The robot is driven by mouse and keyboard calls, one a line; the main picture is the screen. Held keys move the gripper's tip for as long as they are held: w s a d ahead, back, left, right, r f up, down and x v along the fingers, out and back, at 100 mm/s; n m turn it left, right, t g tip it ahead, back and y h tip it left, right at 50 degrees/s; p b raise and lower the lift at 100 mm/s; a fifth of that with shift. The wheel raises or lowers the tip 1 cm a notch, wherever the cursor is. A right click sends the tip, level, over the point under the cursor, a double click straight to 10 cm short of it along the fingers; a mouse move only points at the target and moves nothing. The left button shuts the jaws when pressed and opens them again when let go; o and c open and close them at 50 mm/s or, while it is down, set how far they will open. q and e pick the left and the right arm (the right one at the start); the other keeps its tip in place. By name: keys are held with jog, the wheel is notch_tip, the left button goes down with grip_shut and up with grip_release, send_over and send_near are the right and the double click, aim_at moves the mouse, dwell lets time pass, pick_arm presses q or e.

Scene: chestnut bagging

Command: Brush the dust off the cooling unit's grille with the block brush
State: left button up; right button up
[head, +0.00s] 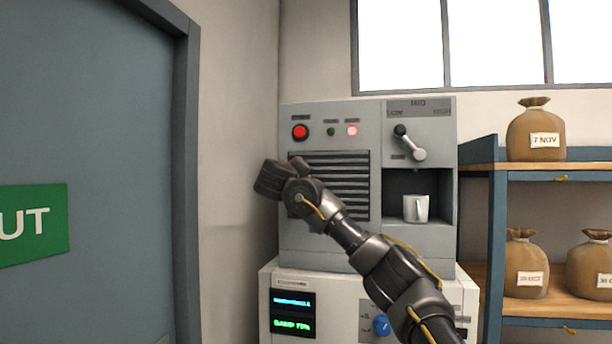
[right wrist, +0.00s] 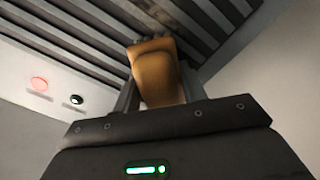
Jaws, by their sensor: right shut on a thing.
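The cooling unit (head: 420,243) is a grey box with a dark slatted grille (head: 345,180) on its front left. The grille also fills the upper part of the right wrist view (right wrist: 75,40). My right gripper (head: 275,178) is at the grille's left edge in the head view. In the right wrist view its fingers are shut on a brown block (right wrist: 160,75), which I take for the block brush. The block's far end overlaps the slats; I cannot tell whether it touches them. Its bristles are hidden, and I cannot make out dust. My left gripper is not in view.
The unit carries a red button (head: 300,132), a lever (head: 410,143) and a niche with a white mug (head: 416,208). It stands on a white cabinet with a display (head: 293,314). Shelves with sacks (head: 535,135) are at right; a wall and grey door (head: 90,120) are at left.

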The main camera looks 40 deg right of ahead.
dwell(0.3)
jog(key=shift+a+f, duration=0.1)
jog(key=shift+f, duration=0.05)
jog(key=b+v, duration=0.5)
jog(key=shift+s+a, duration=0.15)
jog(key=shift+a, duration=0.1)
jog(key=b+v, duration=0.2)
jog(key=v, duration=0.1)
dwell(0.6)
